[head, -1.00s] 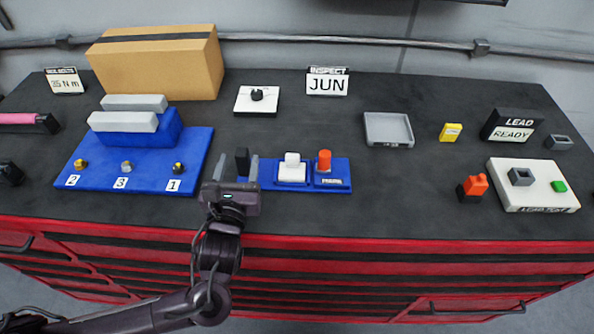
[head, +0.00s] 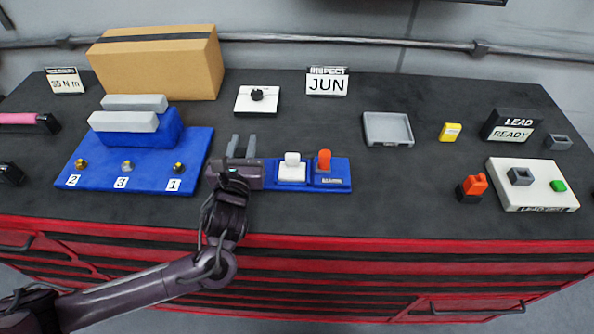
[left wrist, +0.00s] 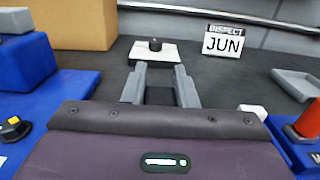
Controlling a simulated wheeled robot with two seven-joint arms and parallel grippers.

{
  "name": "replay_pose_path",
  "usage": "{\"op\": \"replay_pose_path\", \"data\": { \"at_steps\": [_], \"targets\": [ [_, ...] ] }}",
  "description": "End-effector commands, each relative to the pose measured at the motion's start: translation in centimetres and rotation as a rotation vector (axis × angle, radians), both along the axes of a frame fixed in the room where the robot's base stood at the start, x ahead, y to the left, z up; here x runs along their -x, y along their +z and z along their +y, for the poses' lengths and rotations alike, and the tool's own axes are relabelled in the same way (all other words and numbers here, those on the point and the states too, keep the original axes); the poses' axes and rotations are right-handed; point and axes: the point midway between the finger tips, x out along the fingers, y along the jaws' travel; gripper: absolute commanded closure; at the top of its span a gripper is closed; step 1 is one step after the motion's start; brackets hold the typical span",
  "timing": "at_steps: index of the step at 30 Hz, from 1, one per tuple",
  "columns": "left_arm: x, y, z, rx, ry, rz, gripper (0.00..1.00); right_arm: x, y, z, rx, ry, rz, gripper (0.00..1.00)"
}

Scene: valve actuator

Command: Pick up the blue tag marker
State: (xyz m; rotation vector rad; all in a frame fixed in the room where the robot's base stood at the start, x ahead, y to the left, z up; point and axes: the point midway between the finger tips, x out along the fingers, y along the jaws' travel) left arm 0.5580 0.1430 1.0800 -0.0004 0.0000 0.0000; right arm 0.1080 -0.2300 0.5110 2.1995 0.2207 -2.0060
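I cannot make out a blue tag marker for certain. A blue rack (head: 342,174) in the middle front holds a white piece (head: 292,165) and an orange piece (head: 324,160). My left gripper (head: 242,146) covers the rack's left end, its fingers pointing away over the bench. In the left wrist view the fingers (left wrist: 160,84) are apart, with a dark space between them. I cannot tell whether a dark piece sits there. The wrist housing hides what lies beneath. My right gripper is out of view.
A blue stand (head: 140,180) with numbered knobs is at the left. Behind are a cardboard box (head: 155,65), a white plate with a black knob (head: 257,104) and a JUN sign (head: 327,83). A grey tray (head: 388,142) is to the right. The bench between is clear.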

Motion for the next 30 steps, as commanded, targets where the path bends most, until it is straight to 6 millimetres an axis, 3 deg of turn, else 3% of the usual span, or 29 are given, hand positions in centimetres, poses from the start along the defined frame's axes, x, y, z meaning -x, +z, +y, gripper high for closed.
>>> {"op": "replay_pose_path", "data": {
  "at_steps": [1, 5, 17, 30],
  "targets": [
    [0.0, 0.0, 0.0, 0.0, 0.0, 0.0, 0.84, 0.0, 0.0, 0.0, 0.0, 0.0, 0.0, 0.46],
    [0.0, 0.0, 0.0, -0.001, 0.0, 0.0, 1.0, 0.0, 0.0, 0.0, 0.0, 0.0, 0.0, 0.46],
    [0.0, 0.5, 0.0, 0.004, 0.001, -0.004, 1.0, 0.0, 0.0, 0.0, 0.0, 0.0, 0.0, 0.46],
    [0.0, 8.1, 0.0, 0.006, 0.0, -0.007, 1.0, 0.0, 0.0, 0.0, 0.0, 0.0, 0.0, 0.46]
  ]
}}
